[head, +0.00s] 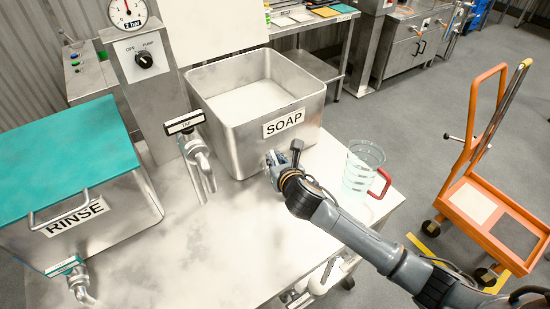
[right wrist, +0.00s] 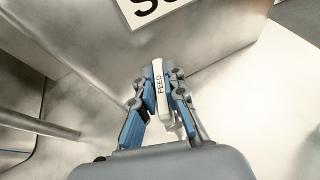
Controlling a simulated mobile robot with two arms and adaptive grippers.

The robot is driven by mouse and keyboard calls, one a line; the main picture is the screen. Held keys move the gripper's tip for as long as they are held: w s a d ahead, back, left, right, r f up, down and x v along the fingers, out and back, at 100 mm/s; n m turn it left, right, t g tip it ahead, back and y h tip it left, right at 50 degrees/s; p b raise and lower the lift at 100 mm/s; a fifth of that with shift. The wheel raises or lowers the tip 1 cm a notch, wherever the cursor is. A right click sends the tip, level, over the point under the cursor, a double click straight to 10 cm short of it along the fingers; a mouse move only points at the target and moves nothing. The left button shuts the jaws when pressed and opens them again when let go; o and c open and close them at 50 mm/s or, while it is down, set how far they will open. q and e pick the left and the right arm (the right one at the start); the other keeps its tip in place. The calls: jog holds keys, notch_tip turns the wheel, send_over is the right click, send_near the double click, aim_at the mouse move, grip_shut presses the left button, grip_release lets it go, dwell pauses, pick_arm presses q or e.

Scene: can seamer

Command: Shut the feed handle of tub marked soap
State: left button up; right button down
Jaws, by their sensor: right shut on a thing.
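The steel tub marked SOAP (head: 225,110) stands on the steel table, with pale liquid inside. Its front wall also shows in the right wrist view (right wrist: 90,60). My right gripper (head: 277,163) is at the foot of the tub's front wall, below the label. In the right wrist view my right gripper (right wrist: 160,92) has its two blue-padded fingers on either side of the white feed handle (right wrist: 158,88), marked FEED, and is shut on it. The handle points along the fingers. The valve behind it is mostly hidden. My left gripper is not in view.
A tap (head: 195,150) with a TAP label stands left of the tub. A tub marked RINSE (head: 125,200) with a teal lid is at the left. A clear jug (head: 360,170) with a red handle stands right of my gripper. An orange trolley (head: 470,195) is on the floor.

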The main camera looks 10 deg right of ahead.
jog(key=shift+a+r+m+h+p, duration=0.1)
jog(key=shift+r+m+h+p, duration=0.05)
jog(key=shift+m+h+p, duration=1.2)
jog(key=shift+m+g+h+p, duration=0.55)
jog(key=shift+m+h, duration=0.9)
jog(key=shift+h, duration=0.4)
jog(key=shift+f, duration=0.2)
jog(key=c, duration=1.4)
grip_release()
jog(key=v, duration=1.2)
